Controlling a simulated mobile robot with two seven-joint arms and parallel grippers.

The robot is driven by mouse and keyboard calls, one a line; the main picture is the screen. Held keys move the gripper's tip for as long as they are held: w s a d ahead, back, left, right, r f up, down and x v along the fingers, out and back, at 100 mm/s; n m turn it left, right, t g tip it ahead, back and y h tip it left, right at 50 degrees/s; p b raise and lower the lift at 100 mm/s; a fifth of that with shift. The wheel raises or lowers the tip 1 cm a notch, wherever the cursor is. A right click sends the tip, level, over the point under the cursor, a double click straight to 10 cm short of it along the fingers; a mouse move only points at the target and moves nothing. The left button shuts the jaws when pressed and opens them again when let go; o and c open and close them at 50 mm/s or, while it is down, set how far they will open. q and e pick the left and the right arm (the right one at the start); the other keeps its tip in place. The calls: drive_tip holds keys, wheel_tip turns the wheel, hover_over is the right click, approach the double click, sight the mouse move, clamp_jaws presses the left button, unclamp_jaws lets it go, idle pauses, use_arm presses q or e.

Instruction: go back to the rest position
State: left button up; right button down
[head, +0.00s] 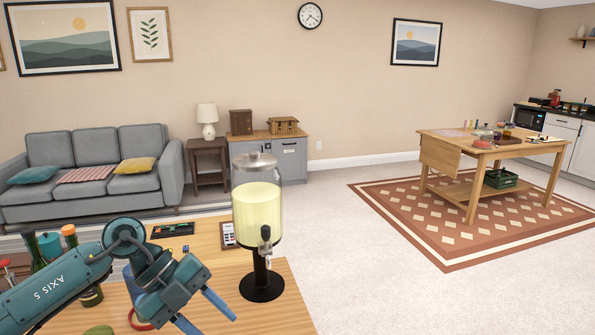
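My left arm comes in from the left over the near wooden table (285,310). My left gripper (214,325) points down and to the right, with its two blue fingers apart and nothing visible between them. The lower fingertip is cut off by the bottom edge of the picture. A drink dispenser (257,212) with pale yellow liquid stands on a black base to the right of the gripper, apart from it in the picture. My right gripper is out of view.
Bottles (70,237) stand partly behind my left arm. A dark tray (173,230) and a small framed card (228,235) lie farther back on the table. A wooden worktable (510,150) stands on a patterned rug (440,240) at right. The pale floor between is clear.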

use_arm(q)
drive_tip(key=s+d+r+h, duration=0.1)
drive_tip(key=s+d+h, duration=0.1)
drive_tip(key=d+h, duration=0.35)
drive_tip(key=s+d+h, duration=0.3)
drive_tip(key=d+h, duration=0.1)
drive_tip(key=d, duration=0.3)
drive_tip(key=w+a+f+n+t+y, duration=0.1)
drive_tip(key=a+f+n+t+y, duration=0.1)
drive_tip(key=n+t, duration=0.6)
drive_tip(key=w+a+f+n+t+y, duration=0.1)
drive_tip(key=a+f+n+t+y, duration=0.15)
drive_tip(key=n+t, duration=0.65)
drive_tip(key=s+a+f+n+g+y, duration=0.1)
drive_tip(key=s+a+f+n+y, duration=0.1)
drive_tip(key=f, duration=0.4)
drive_tip(key=s+a+f+n+g+y, duration=0.2)
drive_tip(key=s+f+n+y, duration=0.2)
drive_tip(key=s+f, duration=0.2)
drive_tip(key=s+a+f+n+g+y, duration=0.2)
drive_tip(key=s+f, duration=0.3)
drive_tip(key=f, duration=0.3)
drive_tip(key=shift+a+f+n+y+p, duration=0.15)
drive_tip(key=shift+a+n+y+p, duration=0.25)
drive_tip(key=shift+y, duration=0.5)
drive_tip(key=shift+a, duration=0.1)
drive_tip(key=shift+c, duration=0.5)
